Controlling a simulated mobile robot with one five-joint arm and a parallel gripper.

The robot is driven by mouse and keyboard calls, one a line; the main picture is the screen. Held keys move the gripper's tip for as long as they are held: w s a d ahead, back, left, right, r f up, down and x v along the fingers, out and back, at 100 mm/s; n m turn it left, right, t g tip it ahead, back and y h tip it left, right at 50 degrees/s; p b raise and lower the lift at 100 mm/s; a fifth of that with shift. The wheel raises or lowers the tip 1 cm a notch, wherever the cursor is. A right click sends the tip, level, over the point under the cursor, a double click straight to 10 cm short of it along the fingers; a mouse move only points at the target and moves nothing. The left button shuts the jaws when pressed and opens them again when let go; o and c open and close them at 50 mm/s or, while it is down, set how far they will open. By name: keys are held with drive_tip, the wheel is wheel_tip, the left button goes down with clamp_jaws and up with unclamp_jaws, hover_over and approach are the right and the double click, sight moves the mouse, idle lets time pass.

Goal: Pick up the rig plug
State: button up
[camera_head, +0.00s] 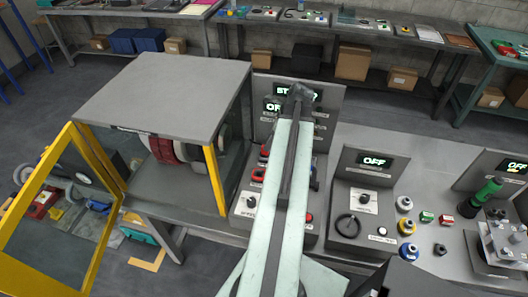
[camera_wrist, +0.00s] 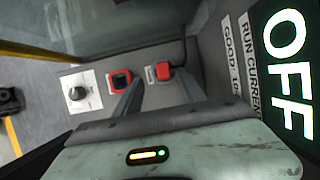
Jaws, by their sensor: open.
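What looks like the rig plug (camera_wrist: 163,71) is a small red block with a dark cord running to the upright panel in the wrist view. It sits on the grey bench unit. My gripper (camera_wrist: 157,78) is open, with its two dark fingers pointing toward the red block. The block appears close to the fingertips, but I cannot tell whether it is between them. A second red piece with a dark centre (camera_wrist: 121,80) lies just left of the fingers. In the head view, small red pieces (camera_head: 264,151) show left of my arm, which hides my fingertips there.
A panel with an OFF display (camera_wrist: 288,45) stands close on the right in the wrist view. A black knob on a white plate (camera_wrist: 77,93) is at the left. In the head view, a grey cabinet with a yellow frame (camera_head: 160,92) stands left of my arm.

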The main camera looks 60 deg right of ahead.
drive_tip(key=shift+x, duration=0.8)
drive_tip(key=shift+d, duration=0.15)
drive_tip(key=b+x, duration=0.5)
drive_tip(key=shift+w+d, duration=0.1)
drive_tip(key=shift+d, duration=0.1)
drive_tip(key=shift+r, duration=0.15)
clamp_jaws()
wheel_tip(320, 180, up, 10)
drive_tip(key=p, duration=1)
drive_tip(key=shift+r, duration=0.15)
drive_tip(key=shift+f, duration=0.25)
